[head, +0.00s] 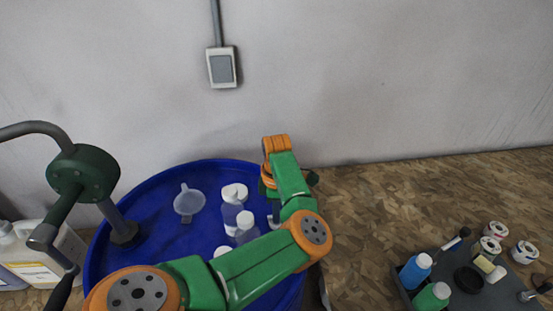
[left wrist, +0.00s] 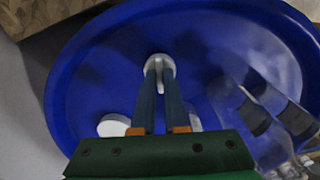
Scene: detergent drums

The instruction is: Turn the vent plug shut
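The vent plug (left wrist: 160,64) is a small pale grey round piece with an upright fin, set in the blue drum top (left wrist: 95,75). In the left wrist view the two dark fingers of my left gripper (left wrist: 160,74) come together over it, one on each side of the fin, and look closed on it. In the head view my left gripper (head: 268,188) points down at the right part of the drum top (head: 160,235). My right gripper is not in view.
On the drum stand a hand pump (head: 84,172), a funnel (head: 188,202) and several clear bottles (head: 234,205). A white cap (left wrist: 113,125) lies near the plug. A tray (head: 480,290) with bottles and tape rolls is at right; bare board lies between. The wall is close behind.

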